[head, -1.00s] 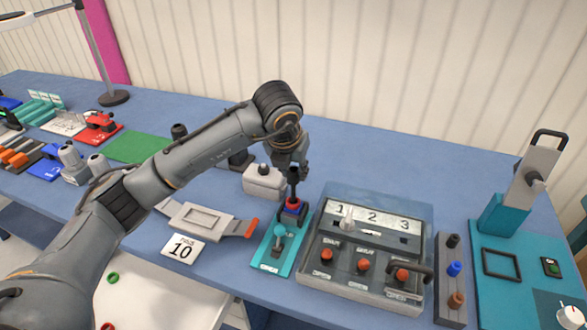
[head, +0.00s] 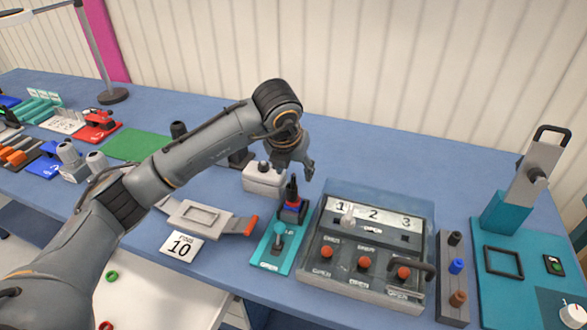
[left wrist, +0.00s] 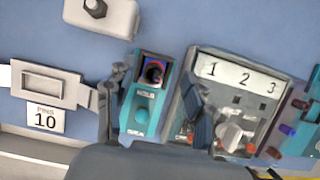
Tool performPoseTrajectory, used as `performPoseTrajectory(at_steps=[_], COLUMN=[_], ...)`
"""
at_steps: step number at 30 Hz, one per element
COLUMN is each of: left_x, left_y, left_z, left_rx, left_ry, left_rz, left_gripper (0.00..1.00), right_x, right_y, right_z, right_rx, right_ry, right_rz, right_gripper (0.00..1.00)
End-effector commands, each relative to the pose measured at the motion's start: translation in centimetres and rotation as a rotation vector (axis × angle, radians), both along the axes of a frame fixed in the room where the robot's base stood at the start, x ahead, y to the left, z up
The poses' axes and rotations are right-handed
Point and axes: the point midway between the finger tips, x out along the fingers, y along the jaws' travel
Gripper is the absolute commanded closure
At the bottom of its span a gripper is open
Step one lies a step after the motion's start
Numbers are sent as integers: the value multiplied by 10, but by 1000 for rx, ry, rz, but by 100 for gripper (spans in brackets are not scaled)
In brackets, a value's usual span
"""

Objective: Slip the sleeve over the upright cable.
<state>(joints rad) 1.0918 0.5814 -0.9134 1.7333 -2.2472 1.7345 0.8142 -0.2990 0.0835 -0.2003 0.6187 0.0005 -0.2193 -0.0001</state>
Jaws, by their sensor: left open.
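The dark upright cable (head: 292,187) stands in a dark block on a teal fixture (head: 267,264). A red sleeve (head: 292,203) sits low around the cable, with a blue band just under it. In the left wrist view the cable (left wrist: 157,72) is seen nearly end-on, with red around it. My left gripper (head: 297,165) is above the cable top, apart from it. Its fingers are spread and empty; in the left wrist view they stand either side of the fixture (left wrist: 155,108). My right gripper is not in view.
A grey panel box (head: 350,281) with red buttons stands close to the right of the fixture. A white block (head: 262,178) is behind, and a grey holder (head: 200,216) and "10" card (head: 181,247) are left. A teal stand (head: 505,214) is far right.

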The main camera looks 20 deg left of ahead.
Motion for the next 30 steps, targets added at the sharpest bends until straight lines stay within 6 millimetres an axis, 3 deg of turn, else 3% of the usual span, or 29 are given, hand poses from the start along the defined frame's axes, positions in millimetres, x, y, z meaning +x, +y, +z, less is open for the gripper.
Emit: performPoseTrajectory(at_steps=[15,21,30], left_x=[-35,-43,-44], left_y=[0,1,0], left_z=[90,106,108], left_rx=[0,0,0], left_ry=[-6,-2,-1], left_rz=[0,0,0], left_gripper=[46,46,46], right_x=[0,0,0], right_y=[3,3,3], right_z=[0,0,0], right_rx=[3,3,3], right_ry=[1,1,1], right_rz=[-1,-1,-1], right_gripper=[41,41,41])
